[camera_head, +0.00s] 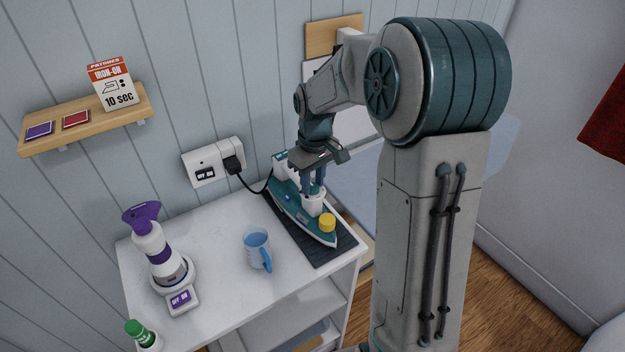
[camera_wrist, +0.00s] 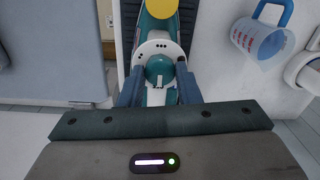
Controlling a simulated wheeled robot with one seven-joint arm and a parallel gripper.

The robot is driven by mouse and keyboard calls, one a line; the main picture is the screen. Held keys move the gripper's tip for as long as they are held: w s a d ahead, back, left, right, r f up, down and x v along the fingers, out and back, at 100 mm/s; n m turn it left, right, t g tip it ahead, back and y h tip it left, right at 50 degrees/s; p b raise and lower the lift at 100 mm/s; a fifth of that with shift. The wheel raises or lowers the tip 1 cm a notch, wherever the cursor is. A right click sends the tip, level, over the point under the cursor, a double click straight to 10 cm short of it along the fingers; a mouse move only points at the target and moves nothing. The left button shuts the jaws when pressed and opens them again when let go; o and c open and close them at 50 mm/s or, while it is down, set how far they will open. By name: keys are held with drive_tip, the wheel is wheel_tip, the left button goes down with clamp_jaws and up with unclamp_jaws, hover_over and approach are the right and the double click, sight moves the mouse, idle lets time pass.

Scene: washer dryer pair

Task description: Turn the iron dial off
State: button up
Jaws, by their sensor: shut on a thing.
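A teal and white iron (camera_head: 321,236) with a yellow knob (camera_head: 327,222) on its front part lies on a dark ribbed mat (camera_head: 332,257) on the white counter. My gripper (camera_head: 313,193) reaches down over the iron's middle. In the wrist view, the iron's round teal dial (camera_wrist: 160,68) sits on a white dotted plate (camera_wrist: 158,47) between the two blue-grey fingers of my gripper (camera_wrist: 160,92). The fingers are shut on the dial. The yellow knob (camera_wrist: 160,8) shows beyond it. Exact contact and the dial's setting are not clear.
A blue measuring cup (camera_head: 256,247) stands left of the mat. Farther left are a purple and white steamer (camera_head: 158,255) and a green-capped bottle (camera_head: 141,336). A wall outlet (camera_head: 205,165) with a black plug and cord is behind. A shelf (camera_head: 85,122) hangs above.

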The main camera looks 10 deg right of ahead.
sight(314, 185)
idle(0.3)
drive_tip(key=o, duration=1)
wheel_tip(314, 185, up, 14)
drive_tip(key=shift+w+d+f+b, duration=0.1)
drive_tip(key=shift+d+b, duration=0.05)
drive_tip(key=shift+b, duration=0.45)
drive_tip(key=s+f+m+t, duration=0.1)
drive_tip(key=s+f+m, duration=0.1)
drive_tip(key=s, duration=0.5)
drive_tip(key=s+f+m+t, duration=0.1)
drive_tip(key=s+f, duration=0.1)
drive_tip(key=s, duration=0.5)
drive_tip(key=s+f+m+t, duration=0.1)
drive_tip(key=s+f+m, duration=0.1)
drive_tip(key=s, duration=0.5)
drive_tip(key=shift+s+f+m+t, duration=0.15)
drive_tip(key=shift+s+m+t, duration=0.15)
drive_tip(key=shift+s, duration=0.05)
